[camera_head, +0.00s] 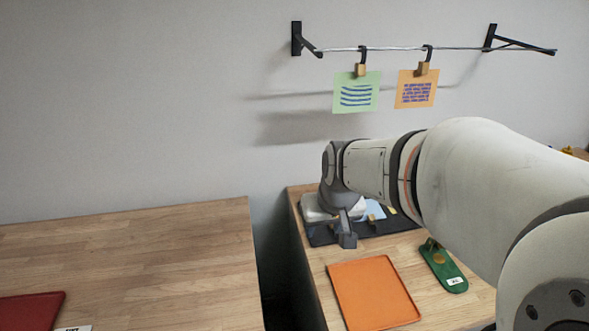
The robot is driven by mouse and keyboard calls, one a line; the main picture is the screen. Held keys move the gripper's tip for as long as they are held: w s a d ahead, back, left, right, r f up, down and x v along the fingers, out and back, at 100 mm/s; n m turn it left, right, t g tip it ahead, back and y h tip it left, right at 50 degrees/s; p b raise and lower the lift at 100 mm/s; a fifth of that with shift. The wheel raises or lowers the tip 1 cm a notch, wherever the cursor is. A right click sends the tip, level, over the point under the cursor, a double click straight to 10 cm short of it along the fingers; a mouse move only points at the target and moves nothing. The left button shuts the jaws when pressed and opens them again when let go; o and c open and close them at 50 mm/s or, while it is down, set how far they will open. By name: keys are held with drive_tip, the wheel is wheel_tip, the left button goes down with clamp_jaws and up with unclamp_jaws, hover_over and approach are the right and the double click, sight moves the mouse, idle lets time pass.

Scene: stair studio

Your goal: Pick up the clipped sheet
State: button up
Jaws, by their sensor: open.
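A green sheet with blue lines (357,96) and an orange sheet with dark writing (416,90) hang from a wall rail, each by a brass-coloured clip on a black hook. A light blue sheet (375,210) lies on a dark mat or tray (376,228) on the right table, partly hidden by my arm; a small yellowish piece shows beside it. My gripper (345,236) is open, low over the left part of the dark mat, to the left of the blue sheet. I cannot tell whether anything is between its fingers.
The metal rail (390,49) runs along the wall on black brackets. An orange tray (373,294) and a green tagged object (443,268) lie on the right table. A gap separates it from the left table (130,255), mostly bare, with a red tray (30,312) in front.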

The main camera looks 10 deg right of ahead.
drive_tip(key=shift+m+t+h, duration=0.4)
drive_tip(key=shift+m+t, duration=0.1)
drive_tip(key=w+d+f, duration=0.3)
drive_tip(key=w+f, duration=0.2)
drive_tip(key=w, duration=0.1)
drive_tip(key=w+d+f+p, duration=0.1)
drive_tip(key=w+d+f, duration=0.3)
drive_tip(key=w+f, duration=0.2)
drive_tip(key=w+d+f, duration=0.4)
drive_tip(key=w+f, duration=0.1)
drive_tip(key=w, duration=0.2)
drive_tip(key=shift+w+d+f+p, duration=0.15)
drive_tip(key=shift+w+f+p, duration=0.1)
drive_tip(key=shift+p, duration=0.1)
drive_tip(key=shift+p+x, duration=0.7)
drive_tip(key=shift+x, duration=2.9)
drive_tip(key=shift+w, duration=0.15)
drive_tip(key=shift+c, duration=0.4)
drive_tip(key=shift+r, duration=0.1)
clamp_jaws()
